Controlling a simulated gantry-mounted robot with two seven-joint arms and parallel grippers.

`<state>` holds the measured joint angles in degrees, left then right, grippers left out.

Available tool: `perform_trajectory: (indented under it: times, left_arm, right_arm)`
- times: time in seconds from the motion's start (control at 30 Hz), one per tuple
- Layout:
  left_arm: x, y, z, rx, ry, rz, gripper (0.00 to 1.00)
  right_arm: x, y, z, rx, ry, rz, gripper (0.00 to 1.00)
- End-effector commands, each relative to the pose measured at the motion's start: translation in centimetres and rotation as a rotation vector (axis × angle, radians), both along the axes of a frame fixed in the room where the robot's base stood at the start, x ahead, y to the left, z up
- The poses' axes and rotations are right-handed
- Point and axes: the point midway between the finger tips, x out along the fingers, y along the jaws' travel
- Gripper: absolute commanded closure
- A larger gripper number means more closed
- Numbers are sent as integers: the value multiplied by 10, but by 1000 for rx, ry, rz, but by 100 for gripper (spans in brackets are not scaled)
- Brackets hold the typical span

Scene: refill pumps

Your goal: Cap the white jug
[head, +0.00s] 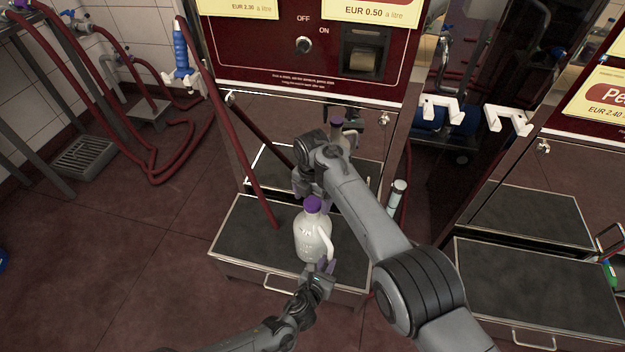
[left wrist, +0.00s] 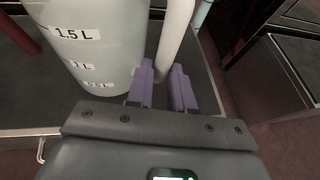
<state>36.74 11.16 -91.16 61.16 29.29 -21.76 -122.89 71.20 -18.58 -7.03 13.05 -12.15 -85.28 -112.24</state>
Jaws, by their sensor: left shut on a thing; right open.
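The white jug (head: 311,240) stands upright on the dark-topped platform in front of the red dispenser. A purple cap (head: 312,204) is at the top of its neck; I cannot tell whether it is screwed tight. My left gripper (head: 322,266) is shut on the jug's handle, low on its right side. In the left wrist view the purple fingers (left wrist: 162,90) are on either side of the white handle (left wrist: 175,38), beside the jug body (left wrist: 95,45) with its volume labels. My right gripper (head: 314,194) is open just above the cap, and its fingertips are partly hidden.
The platform's dark top (head: 240,235) has bare room left of the jug. A clear cylinder (head: 396,196) stands to the right. A second platform (head: 520,280) is farther right.

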Motion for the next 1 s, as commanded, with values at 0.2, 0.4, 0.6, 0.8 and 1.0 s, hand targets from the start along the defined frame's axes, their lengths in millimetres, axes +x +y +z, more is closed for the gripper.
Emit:
perform_trajectory:
  times: [0.2, 0.4, 0.6, 0.8, 1.0]
  left_arm:
    - [-3, 5, -9, 14, 14, 3, 100]
    - [-3, 5, -9, 14, 14, 3, 100]
    - [-3, 5, -9, 14, 14, 3, 100]
    - [-3, 5, -9, 14, 14, 3, 100]
    - [-3, 5, -9, 14, 14, 3, 100]
  right_arm:
    - [2, -1, 31, 0, -6, -4, 14]
    - [1, -1, 57, -1, -6, -6, 14]
    - [1, -1, 70, -2, -4, -7, 14]
    - [1, -1, 73, -3, -4, -7, 14]
    - [1, -1, 73, -3, -4, -7, 14]
